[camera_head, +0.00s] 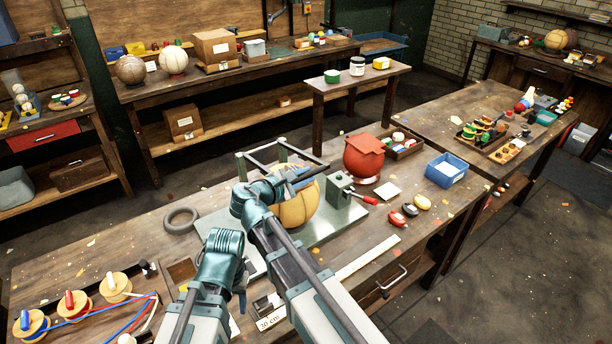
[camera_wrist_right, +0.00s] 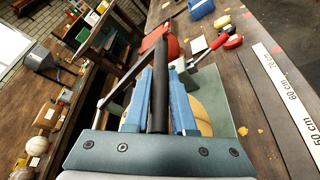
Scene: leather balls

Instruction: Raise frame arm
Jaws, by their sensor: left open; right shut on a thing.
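A yellow-orange leather ball (camera_head: 299,207) sits on a grey-green base plate (camera_head: 345,215) on the near workbench. A frame with grey posts and dark bars (camera_head: 262,156) stands over it. My right gripper (camera_head: 298,178) is at the frame above the ball, partly hidden by my own arm. In the right wrist view its blue fingers (camera_wrist_right: 160,95) are shut on a dark bar, the frame arm (camera_wrist_right: 160,80), with the ball (camera_wrist_right: 198,115) beneath. My left gripper (camera_head: 241,290) is open and low over the bench's near side, apart from the frame; its fingertips are hard to make out.
A clamp block with a red handle (camera_head: 362,198) stands right of the ball. A red ball-like container (camera_head: 363,158), blue bin (camera_head: 446,171) and dark ring (camera_head: 181,219) lie around. Thread spools (camera_head: 73,303) are at the left; a white ruler (camera_head: 367,257) lies in front.

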